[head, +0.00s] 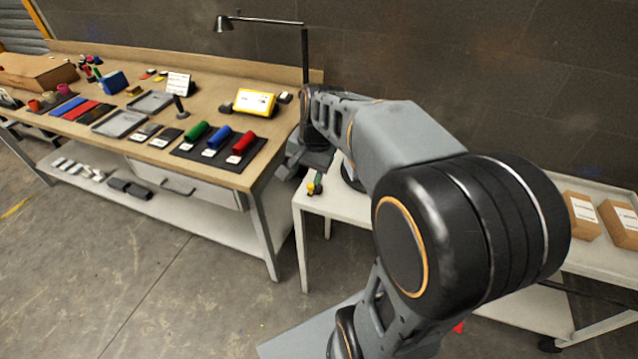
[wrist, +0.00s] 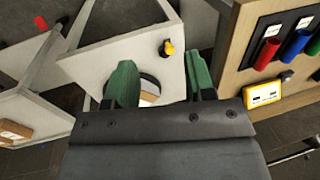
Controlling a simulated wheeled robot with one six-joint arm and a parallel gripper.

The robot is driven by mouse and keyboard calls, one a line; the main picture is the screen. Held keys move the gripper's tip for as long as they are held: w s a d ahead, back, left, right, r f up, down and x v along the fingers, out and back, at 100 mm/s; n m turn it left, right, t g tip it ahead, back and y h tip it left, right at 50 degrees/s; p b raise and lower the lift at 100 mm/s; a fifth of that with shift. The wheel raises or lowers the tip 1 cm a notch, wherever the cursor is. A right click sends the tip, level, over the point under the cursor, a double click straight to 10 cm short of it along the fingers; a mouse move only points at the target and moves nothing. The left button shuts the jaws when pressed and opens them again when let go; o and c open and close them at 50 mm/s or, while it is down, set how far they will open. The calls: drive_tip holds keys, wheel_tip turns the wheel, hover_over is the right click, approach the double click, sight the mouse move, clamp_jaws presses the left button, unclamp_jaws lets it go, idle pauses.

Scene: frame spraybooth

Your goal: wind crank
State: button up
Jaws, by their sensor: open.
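A small yellow piece with a dark part (wrist: 168,47) stands on the white side table in the wrist view. A black round part (wrist: 148,84) sits on the same table, partly hidden behind my left finger. My gripper (wrist: 158,68) is open, its two green fingers apart above the table with nothing held between them. In the head view my arm hides much of the table.
The white side table (head: 322,204) stands beside a wooden workbench (head: 262,172). The bench holds red, blue and green cylinders, a yellow-framed device (head: 254,102), trays and a lamp (head: 224,23). Cardboard boxes (head: 583,218) lie on another white table at right. Open floor lies in front.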

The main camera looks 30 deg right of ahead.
drive_tip(key=w+d+f+m+y, duration=0.1)
drive_tip(key=w+d+f+m, duration=0.1)
drive_tip(key=w+d+m, duration=0.35)
drive_tip(key=m+y, duration=0.2)
drive_tip(key=m, duration=0.4)
approach(311, 185)
drive_tip(key=shift+g, duration=0.4)
drive_tip(key=x, duration=0.9)
drive_tip(key=shift+w+a+f, duration=0.1)
drive_tip(key=shift+w+f, duration=0.05)
drive_tip(key=shift+w, duration=0.3)
drive_tip(key=shift+c, duration=0.5)
drive_tip(key=c, duration=0.8)
drive_tip(key=shift+n, duration=0.35)
